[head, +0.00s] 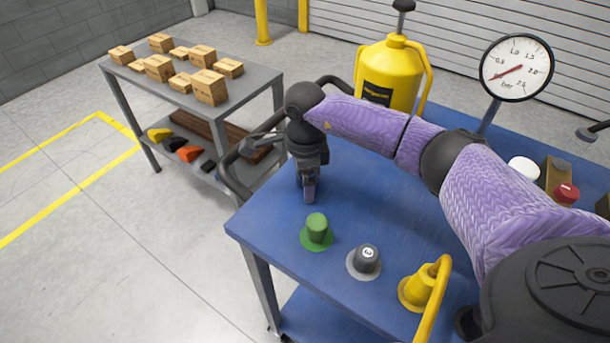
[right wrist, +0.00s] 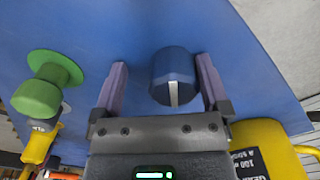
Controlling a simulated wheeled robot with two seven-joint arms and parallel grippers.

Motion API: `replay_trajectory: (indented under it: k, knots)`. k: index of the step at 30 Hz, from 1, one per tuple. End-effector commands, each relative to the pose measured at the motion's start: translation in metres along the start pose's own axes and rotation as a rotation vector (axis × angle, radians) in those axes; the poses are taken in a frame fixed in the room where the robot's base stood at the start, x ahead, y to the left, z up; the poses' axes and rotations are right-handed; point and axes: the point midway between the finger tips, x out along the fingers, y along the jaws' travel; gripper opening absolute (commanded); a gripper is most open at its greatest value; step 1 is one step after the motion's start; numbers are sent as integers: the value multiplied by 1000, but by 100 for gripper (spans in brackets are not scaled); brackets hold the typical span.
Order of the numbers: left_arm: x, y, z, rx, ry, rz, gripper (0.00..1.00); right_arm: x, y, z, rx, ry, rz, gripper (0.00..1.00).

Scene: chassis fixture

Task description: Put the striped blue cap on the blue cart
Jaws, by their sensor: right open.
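The striped blue cap (right wrist: 173,72), dark blue with one white stripe, appears against the blue cart top (right wrist: 120,25) in the right wrist view. My right gripper (right wrist: 163,85) is open, with a finger on each side of the cap and the right finger closer to it. I cannot tell whether either finger touches it. In the head view the right gripper (head: 308,190) points down over the left end of the blue cart (head: 385,200), and the cap is mostly hidden by it. My left gripper is not in view.
A green cap (head: 317,231), a grey cap (head: 364,261) and a yellow cap (head: 416,290) stand along the cart's near edge. A yellow canister (head: 388,75) and a pressure gauge (head: 516,68) stand behind. A grey shelf cart (head: 190,100) with boxes is at left.

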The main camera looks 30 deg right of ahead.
Motion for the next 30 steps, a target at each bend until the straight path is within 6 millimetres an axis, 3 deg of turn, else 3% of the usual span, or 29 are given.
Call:
replay_trajectory:
  k: [5, 12, 15, 20, 30]
  knots:
    - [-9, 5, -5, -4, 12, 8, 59, -22, -1, 0, 0, -2, -4, 96]
    - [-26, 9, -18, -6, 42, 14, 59, -91, -1, 0, 0, -2, -5, 96]
    - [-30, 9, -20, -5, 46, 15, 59, -111, 0, 0, -1, -2, -4, 96]
    - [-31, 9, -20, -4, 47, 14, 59, -124, 0, 0, -1, -1, -2, 96]
    - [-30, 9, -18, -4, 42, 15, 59, -123, 0, 1, -1, -3, 0, 96]
